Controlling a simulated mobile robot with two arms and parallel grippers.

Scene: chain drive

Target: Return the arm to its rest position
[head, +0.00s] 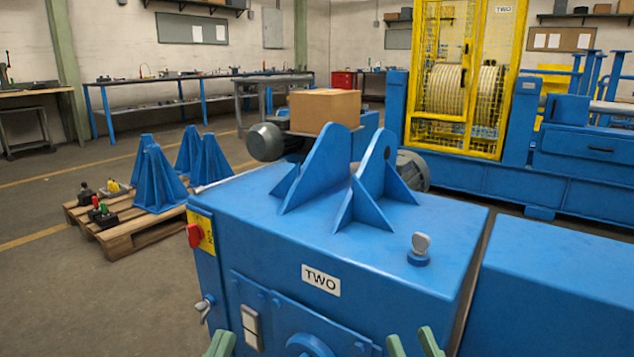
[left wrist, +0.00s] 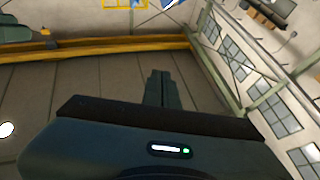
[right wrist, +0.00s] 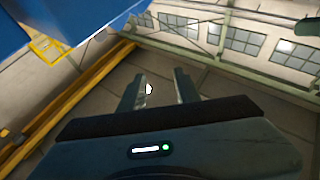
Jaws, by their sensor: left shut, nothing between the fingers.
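My left gripper (head: 220,343) shows as a green tip at the bottom edge of the head view, in front of the blue machine housing (head: 330,240) marked TWO. In the left wrist view its two fingers (left wrist: 160,88) are together with nothing between them. My right gripper (head: 413,343) shows at the bottom edge, further right, with its two green fingertips apart. In the right wrist view the fingers (right wrist: 158,88) are spread and empty. Most of both arms is hidden below the head view. Neither gripper holds anything.
The housing carries two blue brackets (head: 320,170), a knob (head: 420,248) and a red switch (head: 194,236). A pallet (head: 130,232) with blue stands is at left. A yellow cage (head: 465,85) stands behind. Open floor (head: 100,300) lies at lower left.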

